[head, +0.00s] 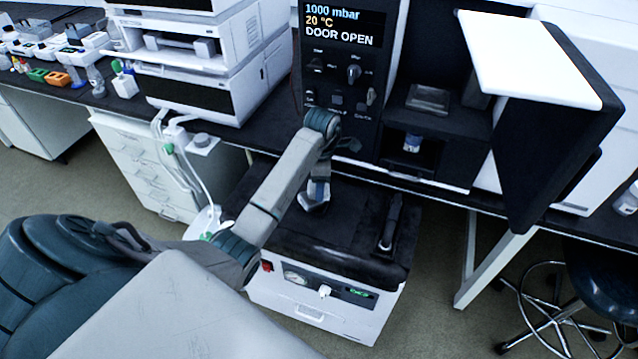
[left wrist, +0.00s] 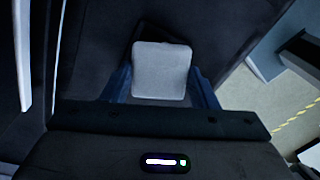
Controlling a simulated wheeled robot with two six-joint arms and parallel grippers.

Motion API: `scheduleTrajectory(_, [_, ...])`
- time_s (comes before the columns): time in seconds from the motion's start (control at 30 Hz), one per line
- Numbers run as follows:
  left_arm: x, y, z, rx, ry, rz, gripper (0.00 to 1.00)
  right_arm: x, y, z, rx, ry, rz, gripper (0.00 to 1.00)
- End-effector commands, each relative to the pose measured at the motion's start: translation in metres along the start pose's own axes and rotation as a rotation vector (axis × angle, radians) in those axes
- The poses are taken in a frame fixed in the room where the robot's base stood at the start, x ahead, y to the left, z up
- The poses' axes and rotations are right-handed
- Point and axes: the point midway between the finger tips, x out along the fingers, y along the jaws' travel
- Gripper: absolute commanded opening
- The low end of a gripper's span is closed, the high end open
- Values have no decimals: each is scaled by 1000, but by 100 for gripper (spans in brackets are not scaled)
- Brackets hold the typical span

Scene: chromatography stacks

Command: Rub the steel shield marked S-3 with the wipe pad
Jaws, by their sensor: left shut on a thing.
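My left gripper (head: 316,188) points down above the black top of a white floor unit, in front of the bench. In the left wrist view, the gripper (left wrist: 161,88) is shut on a pale grey, squarish pad, which looks like the wipe pad (left wrist: 160,68). Part of the pad (head: 312,207) also shows below the jaws in the head view. A flat grey metallic piece (head: 428,98) lies inside the open black chamber, apart from the gripper. No S-3 mark is legible, so I cannot tell whether this is the steel shield. My right gripper is not in view.
The instrument display (head: 338,22) reads "DOOR OPEN", and its open door (head: 555,125) juts out at the right. A small vial (head: 412,142) stands in the lower bay. The floor unit (head: 325,308) has a black handle (head: 391,225) on top. A stool (head: 603,280) stands right.

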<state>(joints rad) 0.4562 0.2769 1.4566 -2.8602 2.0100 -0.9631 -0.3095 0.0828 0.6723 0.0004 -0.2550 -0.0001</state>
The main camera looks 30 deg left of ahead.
Motion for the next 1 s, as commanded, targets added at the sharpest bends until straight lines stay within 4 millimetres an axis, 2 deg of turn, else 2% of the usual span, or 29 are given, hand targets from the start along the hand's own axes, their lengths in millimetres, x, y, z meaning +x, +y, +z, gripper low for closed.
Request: scheduleTrajectory(1.0, [19, 0, -3, 0, 1, -1, 35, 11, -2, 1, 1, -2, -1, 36])
